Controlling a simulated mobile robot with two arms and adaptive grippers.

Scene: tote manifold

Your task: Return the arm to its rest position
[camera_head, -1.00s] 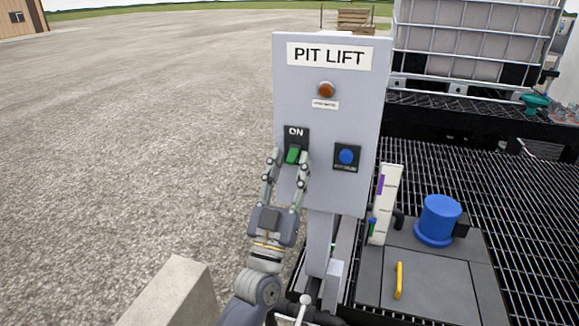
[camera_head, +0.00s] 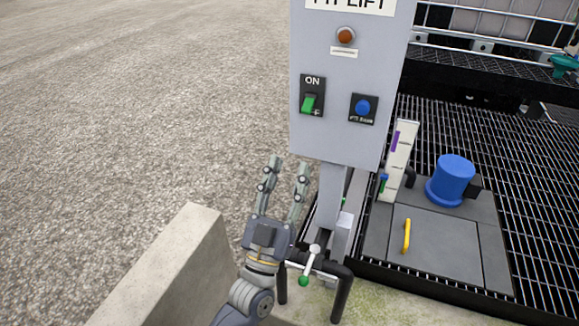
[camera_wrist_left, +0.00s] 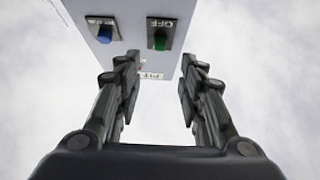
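My left gripper (camera_head: 288,168) is open and empty, below and to the left of the grey PIT LIFT panel (camera_head: 350,130) in the head view. Its fingers are apart and clear of the green switch (camera_head: 309,103), which sits on a black plate marked ON above. My right gripper is not in view.
A concrete block (camera_head: 165,265) stands at lower left. A lever with a green knob (camera_head: 303,281) and black pipes are close to the right of my left arm. A blue cylinder (camera_head: 452,180) and yellow handle (camera_head: 407,236) sit on a grey cover. Open gravel lies left.

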